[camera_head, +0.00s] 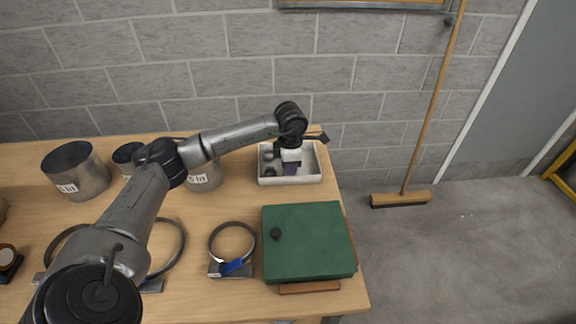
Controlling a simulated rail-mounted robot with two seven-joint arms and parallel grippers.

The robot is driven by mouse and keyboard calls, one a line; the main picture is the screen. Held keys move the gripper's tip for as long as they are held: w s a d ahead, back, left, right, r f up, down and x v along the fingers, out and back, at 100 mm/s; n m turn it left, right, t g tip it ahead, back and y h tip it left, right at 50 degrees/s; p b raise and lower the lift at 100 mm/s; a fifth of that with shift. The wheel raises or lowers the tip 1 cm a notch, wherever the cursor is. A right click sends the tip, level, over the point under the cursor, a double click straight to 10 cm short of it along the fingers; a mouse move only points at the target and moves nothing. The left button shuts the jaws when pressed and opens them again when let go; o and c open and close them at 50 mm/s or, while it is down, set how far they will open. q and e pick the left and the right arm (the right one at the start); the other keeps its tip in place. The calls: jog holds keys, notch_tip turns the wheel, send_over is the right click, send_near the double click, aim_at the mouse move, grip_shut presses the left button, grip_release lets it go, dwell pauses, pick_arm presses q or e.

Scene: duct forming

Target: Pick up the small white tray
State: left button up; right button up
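The small white tray (307,177) sits at the back right of the wooden table, near its far edge. It is a shallow rectangular box with some small dark items inside. My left gripper (290,168) points down over the tray, at or inside its opening. The wrist hides part of the tray's back wall. The fingertips are small and dark here, so I cannot tell whether they are open or touching anything. My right gripper is not in view.
A green box (308,242) stands in front of the tray. A ring clamp (232,270) with a blue part lies left of the box. Metal duct pieces (85,180) stand at the back left. A broom (402,199) leans on the wall beyond the table's right edge.

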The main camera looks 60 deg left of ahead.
aim_at(290, 176)
pick_arm(q)
notch_tip(290, 176, down, 5)
jog(key=shift+f+b, duration=0.1)
jog(key=shift+b, duration=0.65)
jog(key=shift+c, duration=0.4)
grip_shut()
